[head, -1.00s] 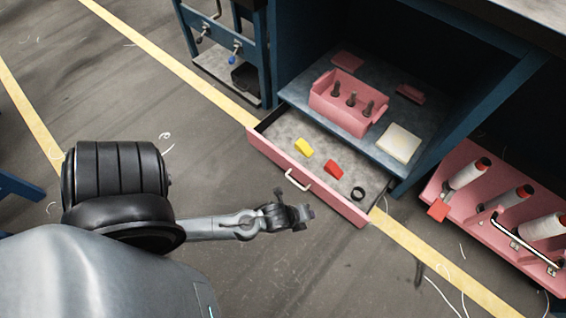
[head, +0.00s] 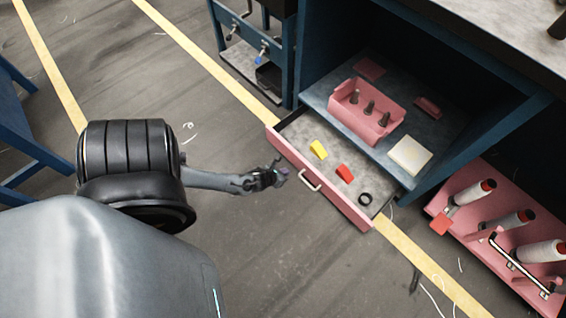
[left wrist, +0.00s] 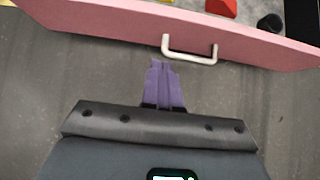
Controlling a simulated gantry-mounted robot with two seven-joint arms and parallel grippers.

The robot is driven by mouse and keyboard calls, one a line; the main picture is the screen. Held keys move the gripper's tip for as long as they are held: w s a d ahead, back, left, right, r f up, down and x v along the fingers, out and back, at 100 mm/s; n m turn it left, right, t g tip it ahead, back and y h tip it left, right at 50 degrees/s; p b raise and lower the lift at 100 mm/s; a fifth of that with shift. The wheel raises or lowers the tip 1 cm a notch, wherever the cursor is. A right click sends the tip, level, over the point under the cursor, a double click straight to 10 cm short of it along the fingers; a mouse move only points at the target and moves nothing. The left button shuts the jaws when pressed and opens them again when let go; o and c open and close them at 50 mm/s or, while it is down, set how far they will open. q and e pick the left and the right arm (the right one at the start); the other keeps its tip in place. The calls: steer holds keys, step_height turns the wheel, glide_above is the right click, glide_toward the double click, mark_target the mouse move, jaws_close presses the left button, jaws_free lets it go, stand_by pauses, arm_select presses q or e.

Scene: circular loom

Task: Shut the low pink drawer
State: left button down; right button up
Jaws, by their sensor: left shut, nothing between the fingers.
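The low pink drawer (head: 334,190) is pulled out from the bottom of the blue cabinet, with its white handle (head: 310,181) on the front. My left gripper (head: 281,173) is shut and empty, in front of the drawer front and left of the handle in the head view. In the left wrist view the purple fingers (left wrist: 160,70) point at the drawer front (left wrist: 120,22), just short of the handle (left wrist: 190,52); I cannot tell whether they touch. My right gripper is not in view.
The drawer holds a yellow block (head: 319,149), a red block (head: 345,173) and a black ring (head: 365,199). Above it, a shelf (head: 322,97) carries a pink holder (head: 362,120) and a pale pad (head: 410,155). A pink spool rack (head: 470,235) stands right. The floor in front is clear.

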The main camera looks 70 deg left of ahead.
mark_target(303, 164)
arm_select(q)
steer(key=w+a+f+b, duration=0.1)
steer(key=w+b, duration=0.1)
steer(key=w+a+f+b, duration=0.1)
steer(key=w+f+b, duration=0.1)
steer(key=w, duration=0.1)
steer(key=w+a+f+b, duration=0.1)
steer(key=w+b, duration=0.1)
steer(key=w, duration=0.1)
steer(key=shift+a+f+b, duration=0.4)
